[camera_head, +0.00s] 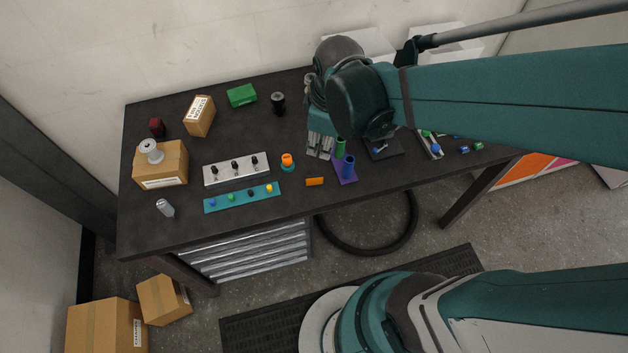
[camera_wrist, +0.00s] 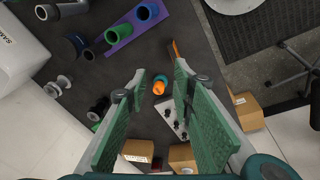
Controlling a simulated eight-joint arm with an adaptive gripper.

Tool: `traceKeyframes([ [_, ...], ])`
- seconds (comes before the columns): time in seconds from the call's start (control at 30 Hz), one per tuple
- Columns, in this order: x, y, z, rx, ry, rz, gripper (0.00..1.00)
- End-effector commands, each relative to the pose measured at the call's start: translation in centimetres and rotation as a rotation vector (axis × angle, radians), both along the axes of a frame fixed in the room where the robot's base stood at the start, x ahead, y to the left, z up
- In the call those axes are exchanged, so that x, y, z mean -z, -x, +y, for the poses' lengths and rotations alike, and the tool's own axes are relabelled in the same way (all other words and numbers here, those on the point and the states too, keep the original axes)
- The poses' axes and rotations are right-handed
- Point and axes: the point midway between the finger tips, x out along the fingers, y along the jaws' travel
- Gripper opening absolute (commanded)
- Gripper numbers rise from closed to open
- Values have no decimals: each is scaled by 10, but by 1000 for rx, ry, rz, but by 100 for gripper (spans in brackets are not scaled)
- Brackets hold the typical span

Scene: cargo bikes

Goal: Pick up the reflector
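A small flat orange bar (camera_head: 315,181), which looks like the reflector, lies on the dark bench near its front edge. In the wrist view the orange bar (camera_wrist: 174,48) shows as a thin strip just beyond the right fingertip, partly hidden by it. My gripper (camera_head: 319,152) hangs over the bench behind the bar, apart from it. In the wrist view my gripper (camera_wrist: 160,72) has its fingers spread, with nothing held. An orange round piece on a teal base (camera_head: 287,160) stands left of the bar; it shows between the fingers in the wrist view (camera_wrist: 159,87), below them.
A purple holder (camera_head: 345,174) with green and blue cups stands right of the bar. A teal strip with coloured pegs (camera_head: 240,199) and a white block with black knobs (camera_head: 236,171) lie left. Cardboard boxes (camera_head: 160,165) stand farther left.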

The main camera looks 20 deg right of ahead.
Motion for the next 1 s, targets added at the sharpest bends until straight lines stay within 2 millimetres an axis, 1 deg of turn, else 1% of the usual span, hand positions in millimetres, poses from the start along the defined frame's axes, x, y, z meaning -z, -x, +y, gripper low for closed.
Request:
traceKeyframes([
  [0.03, 11, -2, 2, -35, 7, 16, 25],
  [0.3, 55, -4, 13, -238, 41, 100, 25],
  [0.5, 82, -3, 19, -361, 55, 151, 25],
  [0.6, 90, -2, 20, -400, 59, 167, 25],
  [0.7, 94, -2, 21, -423, 60, 175, 25],
  [1.0, 95, -1, 22, -431, 61, 179, 25],
])
